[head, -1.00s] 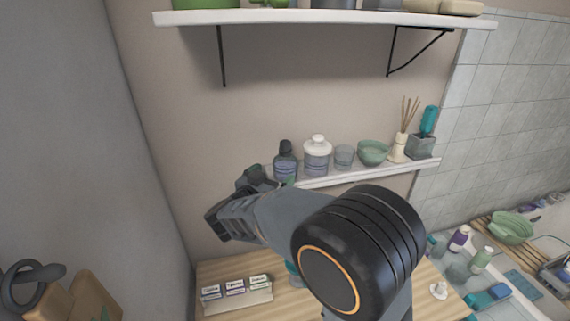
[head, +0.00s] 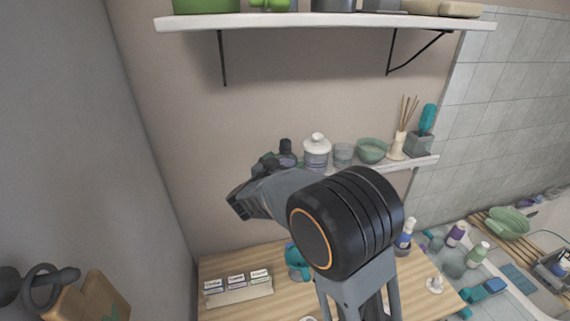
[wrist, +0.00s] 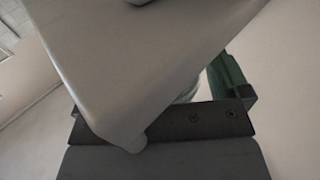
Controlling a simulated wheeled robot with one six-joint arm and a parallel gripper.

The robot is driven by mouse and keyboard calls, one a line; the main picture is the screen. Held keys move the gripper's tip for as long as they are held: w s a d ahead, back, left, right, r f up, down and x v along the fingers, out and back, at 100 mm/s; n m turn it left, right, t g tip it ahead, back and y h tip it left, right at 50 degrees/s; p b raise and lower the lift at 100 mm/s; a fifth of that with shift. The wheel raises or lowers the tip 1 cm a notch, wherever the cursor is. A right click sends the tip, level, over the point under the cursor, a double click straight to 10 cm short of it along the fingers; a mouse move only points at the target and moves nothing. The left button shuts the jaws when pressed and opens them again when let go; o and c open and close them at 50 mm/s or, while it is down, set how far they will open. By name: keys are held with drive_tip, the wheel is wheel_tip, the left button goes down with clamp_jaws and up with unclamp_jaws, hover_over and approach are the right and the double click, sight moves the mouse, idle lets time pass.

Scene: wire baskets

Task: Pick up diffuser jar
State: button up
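The diffuser jar (head: 397,150) is a small cream jar with thin brown reeds standing out of its top. It stands upright near the right end of the lower wall shelf (head: 420,163), between a green bowl and a grey holder. My gripper (head: 272,165) is at the left end of that shelf, well left of the jar and apart from it. My own arm partly hides it, and its fingers are not clear enough to show a gap. In the wrist view a pale slab corner (wrist: 130,60) fills much of the picture, and the jar is not recognisable there.
A dark bottle (head: 286,148), a white lidded jar (head: 317,150), a glass (head: 343,154) and the green bowl (head: 372,150) line the shelf between my gripper and the diffuser jar. A grey holder (head: 420,144) stands right of it. An upper shelf (head: 320,20) hangs above.

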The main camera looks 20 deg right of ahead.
drive_tip(key=c, duration=0.9)
drive_tip(key=shift+r, duration=0.15)
